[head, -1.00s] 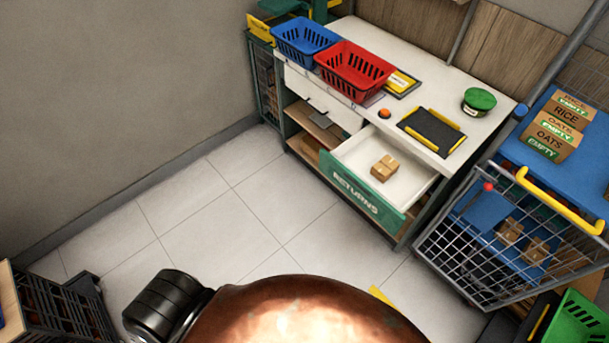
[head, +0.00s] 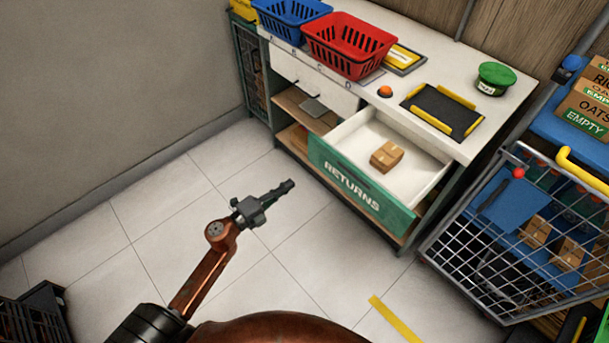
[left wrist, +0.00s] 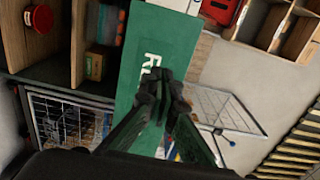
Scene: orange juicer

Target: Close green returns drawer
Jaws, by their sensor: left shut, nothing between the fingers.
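The green-fronted RETURNS drawer (head: 357,190) is pulled out from the white counter in the head view. A small brown carton (head: 386,156) lies inside it. My left gripper (head: 289,185) is shut and empty, to the left of the drawer front and apart from it. In the left wrist view the shut fingertips (left wrist: 162,80) overlap a green panel with white letters (left wrist: 140,55), seemingly the drawer front; I cannot tell the gap there. My right gripper is not in view.
A wire cart (head: 525,235) with cartons stands right of the drawer. Red (head: 350,45) and blue (head: 290,18) baskets, a black tray with yellow edges (head: 441,110) and a green cap (head: 495,78) are on the counter. Tiled floor before the drawer is mostly clear.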

